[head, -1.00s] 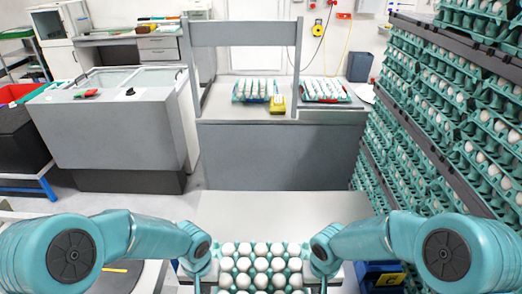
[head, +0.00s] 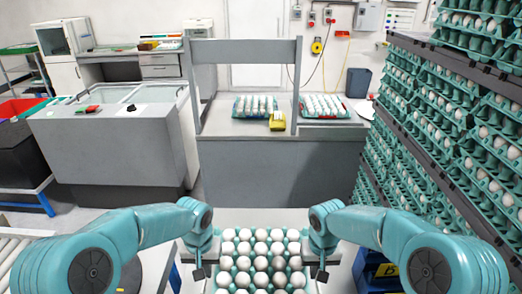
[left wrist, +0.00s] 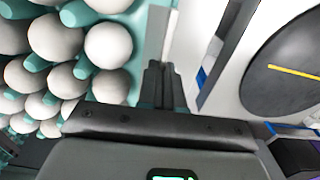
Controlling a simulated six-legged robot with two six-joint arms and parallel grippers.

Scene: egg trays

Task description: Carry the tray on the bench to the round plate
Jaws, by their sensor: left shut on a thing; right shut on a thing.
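A teal tray (head: 222,283) full of white eggs is at the bottom centre of the head view, over the pale bench (head: 262,216). My left gripper (head: 200,272) is shut on its left side, and my right gripper (head: 320,272) is shut on its right side. In the left wrist view, the gripper's fingers (left wrist: 160,85) are at the tray's edge, with eggs to the left. The dark round plate with a yellow line (left wrist: 290,65) is at the right there. In the head view, the plate (head: 130,276) is mostly hidden by my left arm.
Tall stacks of egg trays (head: 440,130) stand close on the right. A blue crate (head: 370,270) is low at the right. A grey counter (head: 280,160) with two egg trays (head: 255,104) is ahead. A grey cabinet (head: 115,140) and a roller conveyor (head: 12,250) are at the left.

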